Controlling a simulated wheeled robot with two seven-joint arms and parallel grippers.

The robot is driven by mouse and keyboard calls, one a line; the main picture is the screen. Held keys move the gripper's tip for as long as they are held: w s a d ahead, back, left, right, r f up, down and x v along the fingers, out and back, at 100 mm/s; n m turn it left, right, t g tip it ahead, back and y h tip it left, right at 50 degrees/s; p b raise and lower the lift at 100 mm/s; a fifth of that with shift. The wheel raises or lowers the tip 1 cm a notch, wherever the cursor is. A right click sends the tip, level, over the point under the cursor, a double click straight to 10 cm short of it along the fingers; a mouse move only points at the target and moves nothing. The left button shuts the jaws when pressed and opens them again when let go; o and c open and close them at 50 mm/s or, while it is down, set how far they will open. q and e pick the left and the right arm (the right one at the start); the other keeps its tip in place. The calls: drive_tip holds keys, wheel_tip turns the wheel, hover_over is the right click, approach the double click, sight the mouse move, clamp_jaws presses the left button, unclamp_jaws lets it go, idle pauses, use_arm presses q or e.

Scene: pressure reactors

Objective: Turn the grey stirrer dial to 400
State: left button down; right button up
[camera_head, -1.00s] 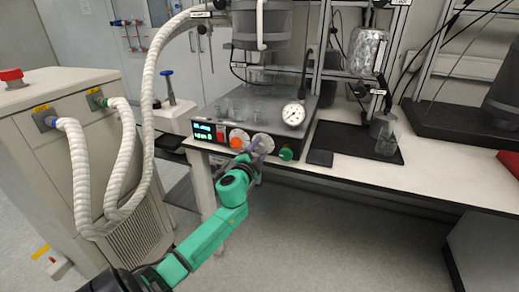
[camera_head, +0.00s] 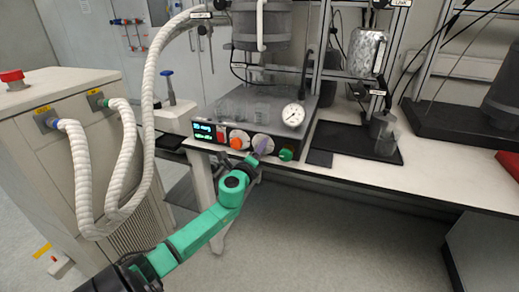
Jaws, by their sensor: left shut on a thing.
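The hotplate stirrer's front panel carries an orange dial (camera_head: 239,140), the grey stirrer dial (camera_head: 259,139) and a green knob (camera_head: 285,155). A display (camera_head: 204,132) at the panel's left end shows two lines of green digits, too small to read surely. My right gripper is not in view.
A round gauge (camera_head: 293,115) stands just above the panel. Glass beakers (camera_head: 262,112) stand on the hotplate. A black tray (camera_head: 340,140) with a beaker lies to the right. White hoses (camera_head: 148,120) rise from a cabinet (camera_head: 60,120) at left. The floor below the bench is clear.

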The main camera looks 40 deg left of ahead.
use_arm(q)
drive_tip(key=m, duration=0.4)
drive_tip(key=shift+m+p, duration=0.3)
drive_tip(key=shift+p, duration=0.1)
drive_tip(key=shift+m+p, duration=0.55)
drive_tip(key=shift+m, duration=1.65)
drive_tip(key=shift+c, duration=1.3)
unclamp_jaws()
drive_tip(key=v, duration=1.4)
drive_tip(key=shift+s, duration=0.25)
